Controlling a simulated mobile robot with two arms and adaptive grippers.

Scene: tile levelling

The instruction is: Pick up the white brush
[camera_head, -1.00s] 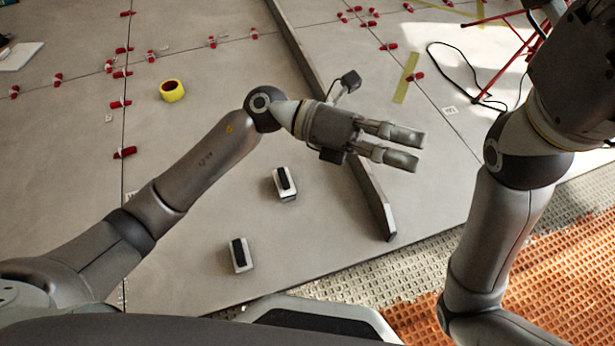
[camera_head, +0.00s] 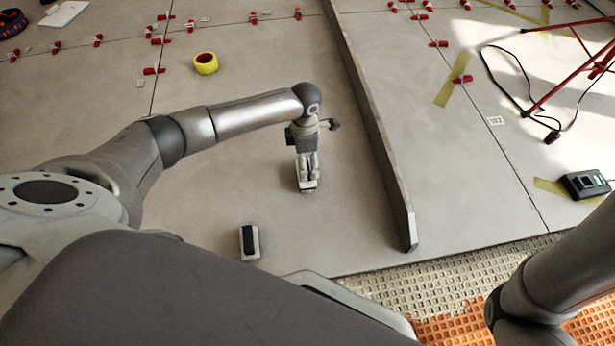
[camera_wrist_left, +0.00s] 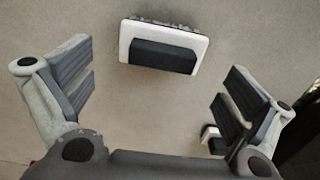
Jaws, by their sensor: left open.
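A white brush (camera_head: 306,187) with a black grip lies on the grey tiles, mostly covered by my left gripper (camera_head: 308,173) in the head view. In the left wrist view a white brush (camera_wrist_left: 124,42) lies ahead between the open fingers, with dark bristles along its far edge. My left gripper (camera_wrist_left: 160,100) is open and empty, apart from it. A second, similar white block with a black grip (camera_head: 249,242) lies nearer my base; a small part of a like block (camera_wrist_left: 210,133) shows behind the right finger. My right gripper is out of view.
A long grey bar (camera_head: 375,130) lies on the tiles right of the gripper. The tiles around the brush are clear.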

